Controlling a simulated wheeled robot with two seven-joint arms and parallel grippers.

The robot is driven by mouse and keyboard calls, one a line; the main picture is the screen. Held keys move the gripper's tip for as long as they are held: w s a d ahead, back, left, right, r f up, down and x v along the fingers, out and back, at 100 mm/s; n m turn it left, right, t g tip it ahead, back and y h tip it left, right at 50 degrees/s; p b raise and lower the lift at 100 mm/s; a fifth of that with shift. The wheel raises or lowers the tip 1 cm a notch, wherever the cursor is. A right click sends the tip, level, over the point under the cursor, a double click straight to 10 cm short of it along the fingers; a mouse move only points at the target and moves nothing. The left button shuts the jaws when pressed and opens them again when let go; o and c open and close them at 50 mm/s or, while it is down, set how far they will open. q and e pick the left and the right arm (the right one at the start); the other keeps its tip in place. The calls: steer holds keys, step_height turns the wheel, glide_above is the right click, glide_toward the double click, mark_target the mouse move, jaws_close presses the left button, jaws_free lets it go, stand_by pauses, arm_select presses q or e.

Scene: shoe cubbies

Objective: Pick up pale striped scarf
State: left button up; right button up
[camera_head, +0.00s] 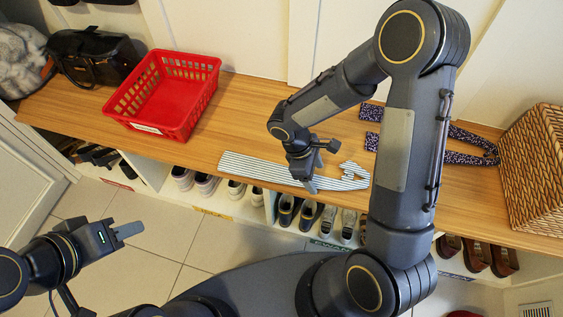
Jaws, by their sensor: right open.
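The pale striped scarf (256,168) lies flat and long near the front edge of the wooden bench, with a short folded end at its right. My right gripper (317,168) is over the scarf, pointing down, and its jaws are open. It covers part of the scarf's middle; whether a fingertip touches the cloth I cannot tell. My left gripper (129,231) is at the lower left, in front of the bench and away from the scarf. Its fingers overlap in this view, so their opening does not show.
A red plastic basket (178,118) stands left on the bench (262,105). A dark purple patterned scarf (468,137) lies right, partly behind my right arm, near a wicker basket (538,165). Shoes (287,211) fill cubbies below.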

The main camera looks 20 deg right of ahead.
steer(key=shift+x, duration=0.9)
steer(key=shift+r, duration=0.1)
steer(key=c, duration=1.1)
steer(key=shift+r, duration=0.15)
